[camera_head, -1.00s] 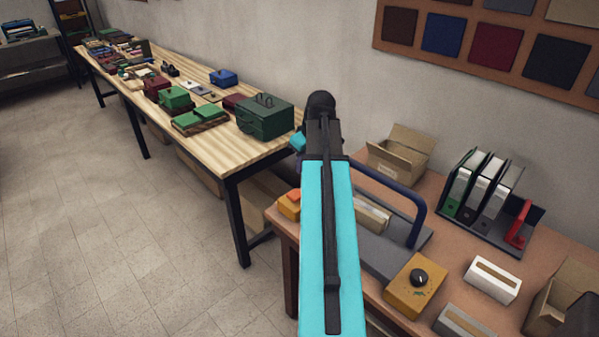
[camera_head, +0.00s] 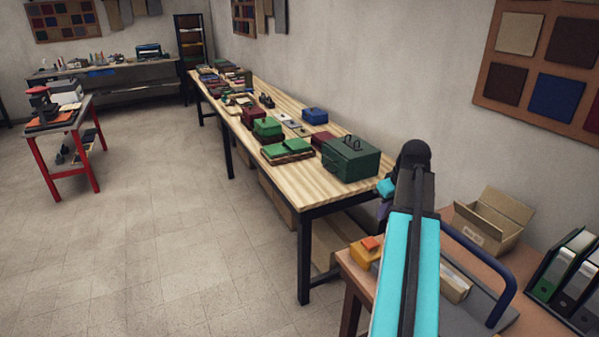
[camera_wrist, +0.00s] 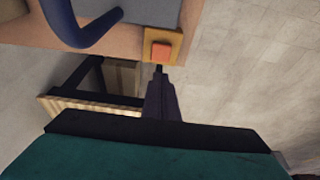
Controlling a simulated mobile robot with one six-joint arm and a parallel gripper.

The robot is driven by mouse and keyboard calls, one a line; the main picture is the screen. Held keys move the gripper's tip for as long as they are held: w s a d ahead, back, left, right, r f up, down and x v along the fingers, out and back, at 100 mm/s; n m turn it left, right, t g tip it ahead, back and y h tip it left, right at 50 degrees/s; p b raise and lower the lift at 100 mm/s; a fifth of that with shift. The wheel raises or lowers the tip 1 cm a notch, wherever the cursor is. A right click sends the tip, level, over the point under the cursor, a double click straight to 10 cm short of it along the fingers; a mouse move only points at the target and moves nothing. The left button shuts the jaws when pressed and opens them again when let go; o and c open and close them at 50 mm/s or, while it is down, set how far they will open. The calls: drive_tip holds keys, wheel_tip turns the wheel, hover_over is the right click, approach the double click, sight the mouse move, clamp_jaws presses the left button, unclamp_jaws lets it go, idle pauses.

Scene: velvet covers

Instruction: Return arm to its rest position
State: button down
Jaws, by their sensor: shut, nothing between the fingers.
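My arm (camera_head: 408,270), turquoise with a black strip, reaches forward from the lower right of the head view. Its dark elbow or wrist end lies in front of the wall, beside the green metal box. In the wrist view my gripper (camera_wrist: 159,72) shows as narrow dark fingers, shut with nothing between them. The fingertips appear close to the yellow box with an orange button (camera_wrist: 161,50) at the bench edge; whether they touch cannot be told. In the head view the gripper is mostly hidden behind the arm.
A brown bench (camera_head: 355,262) at right carries a blue-handled device (camera_head: 480,262), an open carton (camera_head: 490,222) and binders (camera_head: 570,265). A long wooden table (camera_head: 285,190) holds several boxes, including a green metal box (camera_head: 350,160). A red-legged stand (camera_head: 60,140) is at left. The floor between is clear.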

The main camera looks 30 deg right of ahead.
drive_tip(key=shift+w, duration=0.1)
drive_tip(key=w+a+f+n+g+y+b, duration=0.1)
drive_tip(key=w+a+f+n+g+y, duration=0.15)
drive_tip(key=a+f, duration=1.25)
drive_tip(key=w+a+f+n+g+y, duration=0.1)
drive_tip(key=a+f+n+g, duration=0.15)
drive_tip(key=a+f, duration=1.25)
drive_tip(key=s+a+f+g+h+b, duration=0.1)
drive_tip(key=s+a+f+g, duration=0.2)
drive_tip(key=s+a+f, duration=0.95)
drive_tip(key=s+a+f+m+g+h, duration=0.1)
drive_tip(key=s+a+f+m+h, duration=0.1)
drive_tip(key=s+f, duration=0.8)
drive_tip(key=shift+s+a+f+m, duration=0.2)
drive_tip(key=shift+s+a+m, duration=0.8)
drive_tip(key=shift+s, duration=0.55)
